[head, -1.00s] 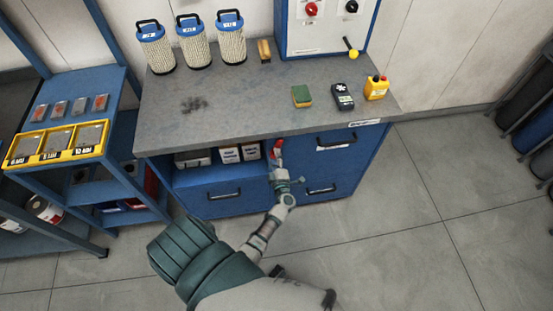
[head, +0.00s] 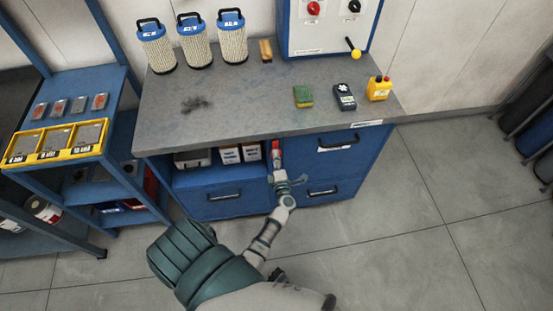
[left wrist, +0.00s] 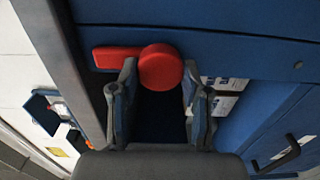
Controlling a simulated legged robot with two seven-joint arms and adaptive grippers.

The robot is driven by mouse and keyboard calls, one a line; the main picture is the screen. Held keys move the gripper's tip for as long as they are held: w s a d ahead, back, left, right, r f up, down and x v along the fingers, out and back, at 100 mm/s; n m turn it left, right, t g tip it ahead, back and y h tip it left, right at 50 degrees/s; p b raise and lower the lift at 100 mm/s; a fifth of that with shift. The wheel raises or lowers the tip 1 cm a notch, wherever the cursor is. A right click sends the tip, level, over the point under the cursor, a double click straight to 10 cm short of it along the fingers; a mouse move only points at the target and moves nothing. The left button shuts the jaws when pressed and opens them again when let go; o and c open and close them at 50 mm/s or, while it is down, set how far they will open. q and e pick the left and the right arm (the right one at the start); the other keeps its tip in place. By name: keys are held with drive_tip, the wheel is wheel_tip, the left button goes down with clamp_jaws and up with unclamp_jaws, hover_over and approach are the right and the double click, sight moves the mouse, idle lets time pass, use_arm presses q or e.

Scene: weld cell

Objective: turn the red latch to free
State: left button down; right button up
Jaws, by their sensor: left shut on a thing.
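The red latch (head: 276,147) is on the front of the blue workbench, just under the worktop. In the left wrist view the latch (left wrist: 163,67) has a round knob and a flat bar reaching left toward the worktop edge. My left gripper (head: 277,163) reaches up to it from below in the head view. In the left wrist view the fingers (left wrist: 159,72) lie on both sides of the round knob, shut on it. The gripper hides part of the latch in the head view. My right gripper is not in view.
The blue workbench (head: 225,110) has an open shelf with boxes (head: 230,154) left of the latch and drawers with handles (head: 338,143) right of it. A blue rack (head: 122,90) stands left.

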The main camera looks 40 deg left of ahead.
use_arm(q)
drive_tip(key=shift+w+a+r, duration=0.1)
drive_tip(key=shift+a+r, duration=0.05)
drive_tip(key=shift+r, duration=0.1)
drive_tip(key=c, duration=0.7)
unclamp_jaws()
drive_tip(key=shift+o, duration=0.7)
drive_tip(key=shift+w+a+f, duration=0.1)
drive_tip(key=shift+f, duration=0.2)
drive_tip(key=v, duration=1.2)
